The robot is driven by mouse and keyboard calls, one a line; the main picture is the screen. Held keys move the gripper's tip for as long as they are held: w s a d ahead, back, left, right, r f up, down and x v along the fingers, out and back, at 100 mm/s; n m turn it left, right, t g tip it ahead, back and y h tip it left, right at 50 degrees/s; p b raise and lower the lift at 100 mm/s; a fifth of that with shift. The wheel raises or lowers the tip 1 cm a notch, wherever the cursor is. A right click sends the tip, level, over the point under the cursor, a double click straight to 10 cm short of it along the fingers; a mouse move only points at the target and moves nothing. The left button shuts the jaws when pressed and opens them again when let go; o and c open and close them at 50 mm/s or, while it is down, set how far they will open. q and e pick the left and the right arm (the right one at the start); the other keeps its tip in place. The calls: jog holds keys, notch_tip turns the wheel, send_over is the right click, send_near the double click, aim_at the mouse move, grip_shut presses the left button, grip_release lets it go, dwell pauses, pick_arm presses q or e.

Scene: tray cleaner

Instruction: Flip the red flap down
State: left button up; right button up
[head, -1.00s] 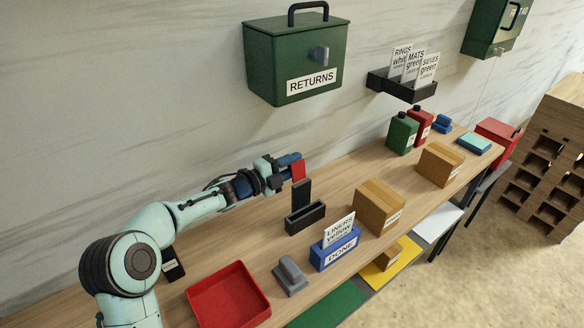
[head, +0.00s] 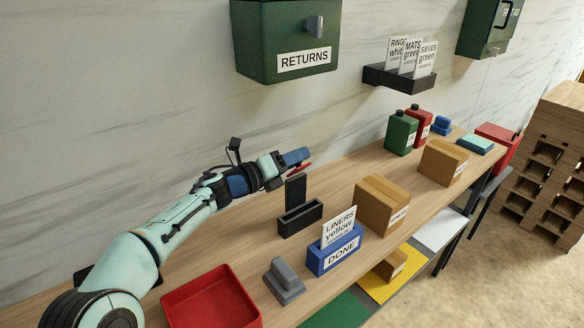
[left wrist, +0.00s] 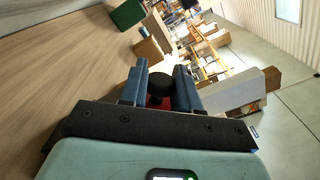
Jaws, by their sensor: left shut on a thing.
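The red flap (head: 301,169) shows as a thin, near-flat red piece at the top of the black upright post (head: 296,189), which rises from a black open holder (head: 301,216) on the bench. My left gripper (head: 297,158) reaches in from the left, its blue fingers at the flap and partly hiding it. In the left wrist view my left gripper (left wrist: 161,80) is shut on the flap, with a bit of red (left wrist: 160,102) between the blue fingers and a dark round shape beyond. My right gripper is not in view.
A blue DONE box (head: 333,257) with a card stands right of the holder. A grey block (head: 284,282) and a red tray (head: 210,298) are in front. A cardboard box (head: 382,205) stands further right. The green RETURNS box (head: 286,42) hangs on the wall above.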

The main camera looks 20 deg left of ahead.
aim_at(304, 168)
pick_arm(q)
jog(key=shift+s+d+f+m+b, duration=0.15)
jog(key=shift+s+d+m+b, duration=0.15)
jog(key=shift+m+b, duration=0.65)
jog(key=shift+s+d+f+m+b, duration=0.1)
jog(key=shift+d+m+b, duration=0.25)
jog(key=shift+m+b, duration=0.6)
jog(key=m+b, duration=0.1)
jog(key=d+m+b, duration=0.1)
jog(key=m, duration=0.1)
jog(key=s+f+m+b, duration=0.1)
jog(key=m+b, duration=0.1)
jog(key=shift+d, duration=0.25)
jog(key=shift+d+f+m+b, duration=0.15)
jog(key=shift+f+m+b, duration=0.05)
jog(key=shift+m+b, duration=0.35)
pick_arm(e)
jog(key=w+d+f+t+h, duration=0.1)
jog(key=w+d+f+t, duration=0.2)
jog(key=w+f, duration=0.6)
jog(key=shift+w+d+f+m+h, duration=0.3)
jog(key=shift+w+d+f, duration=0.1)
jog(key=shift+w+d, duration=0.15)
pick_arm(q)
jog(key=o, duration=1)
jog(key=shift+s, duration=0.1)
